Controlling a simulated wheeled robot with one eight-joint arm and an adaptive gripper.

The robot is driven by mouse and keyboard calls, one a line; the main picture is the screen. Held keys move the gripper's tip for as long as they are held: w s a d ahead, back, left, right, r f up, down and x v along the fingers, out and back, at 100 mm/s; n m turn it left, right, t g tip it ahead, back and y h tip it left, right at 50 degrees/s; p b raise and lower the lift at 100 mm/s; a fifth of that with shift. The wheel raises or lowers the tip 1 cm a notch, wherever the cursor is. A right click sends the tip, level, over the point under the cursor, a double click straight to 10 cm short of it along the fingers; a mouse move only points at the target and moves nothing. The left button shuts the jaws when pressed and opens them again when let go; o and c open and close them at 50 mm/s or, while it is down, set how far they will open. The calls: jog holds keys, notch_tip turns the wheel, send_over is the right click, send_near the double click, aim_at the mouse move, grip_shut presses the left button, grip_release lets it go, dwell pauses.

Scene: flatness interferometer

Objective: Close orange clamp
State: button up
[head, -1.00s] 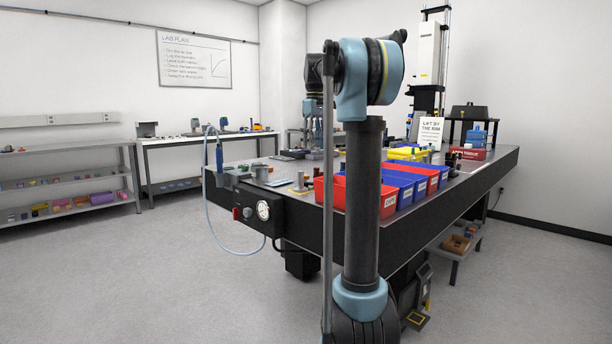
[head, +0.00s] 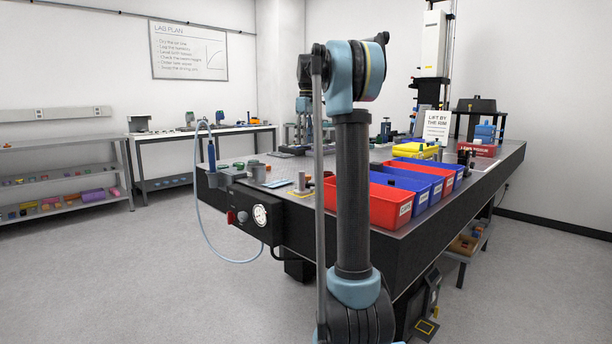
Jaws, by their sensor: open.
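I cannot clearly make out an orange clamp. My gripper (head: 299,138) hangs beyond my upright arm link, over the far part of the table. It is small and partly hidden by my arm, and its fingers look apart with nothing seen between them.
The dark table (head: 440,215) holds red bins (head: 393,208), blue bins (head: 428,188) and a yellow bin (head: 414,150). A gauge box (head: 257,213) with a looping hose is on its front left end. Shelves (head: 70,170) stand at the left. Floor at left is clear.

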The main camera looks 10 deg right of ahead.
jog(key=f, duration=1.4)
jog(key=shift+s, duration=0.2)
jog(key=c, duration=1.1)
